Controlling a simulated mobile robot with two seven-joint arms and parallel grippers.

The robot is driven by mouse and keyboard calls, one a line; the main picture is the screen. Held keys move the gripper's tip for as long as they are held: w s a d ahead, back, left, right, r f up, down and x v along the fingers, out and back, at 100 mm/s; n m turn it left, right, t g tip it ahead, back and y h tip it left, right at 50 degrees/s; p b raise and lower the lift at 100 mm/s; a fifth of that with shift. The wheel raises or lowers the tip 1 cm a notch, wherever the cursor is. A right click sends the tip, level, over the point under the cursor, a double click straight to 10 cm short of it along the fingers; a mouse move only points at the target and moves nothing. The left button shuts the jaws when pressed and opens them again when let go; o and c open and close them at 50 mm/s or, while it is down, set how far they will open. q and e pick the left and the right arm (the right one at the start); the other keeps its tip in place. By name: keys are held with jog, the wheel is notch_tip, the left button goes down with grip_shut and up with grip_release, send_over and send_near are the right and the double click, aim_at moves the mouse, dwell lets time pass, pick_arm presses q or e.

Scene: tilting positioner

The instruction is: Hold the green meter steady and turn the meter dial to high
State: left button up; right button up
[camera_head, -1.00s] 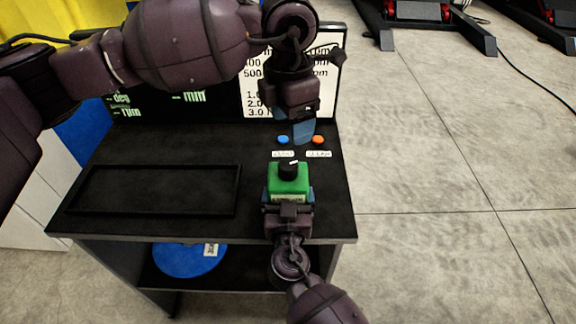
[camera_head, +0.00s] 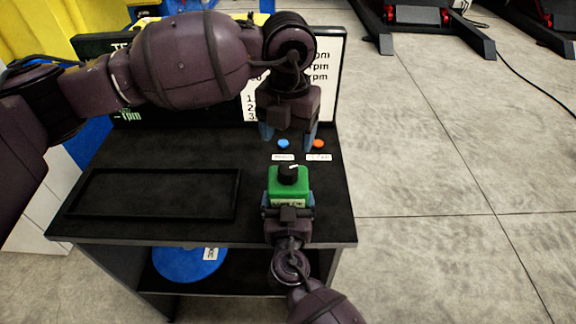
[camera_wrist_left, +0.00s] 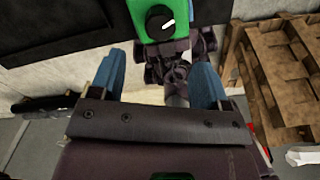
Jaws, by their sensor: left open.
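The green meter (camera_head: 288,188) stands near the front right edge of the black table. Its round black dial (camera_head: 288,173) has a white pointer mark, pointing up and right in the left wrist view (camera_wrist_left: 160,22). My right gripper (camera_head: 289,200) comes from the front with its blue fingers on both sides of the meter and looks shut on it. My left gripper (camera_head: 288,136) is open and empty, behind and above the meter, fingers spread and pointing down. In the left wrist view its blue fingers (camera_wrist_left: 158,76) stand apart, with the dial beyond them.
A blue button (camera_head: 283,144) and an orange button (camera_head: 319,144) with labels lie behind the meter. A display panel stands at the back, partly hidden by my left arm. An empty black tray (camera_head: 150,217) is on the left. A blue disc (camera_head: 188,261) lies on the lower shelf.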

aim_at(288, 168)
pick_arm(q)
notch_tip(288, 168, down, 9)
jog(key=shift+r, duration=0.1)
dwell(0.3)
jog(key=c, duration=0.9)
jog(key=shift+c, duration=0.2)
jog(key=shift+m, duration=0.5)
jog(key=m, duration=0.3)
jog(key=shift+m, duration=0.4)
jog(key=m, duration=0.5)
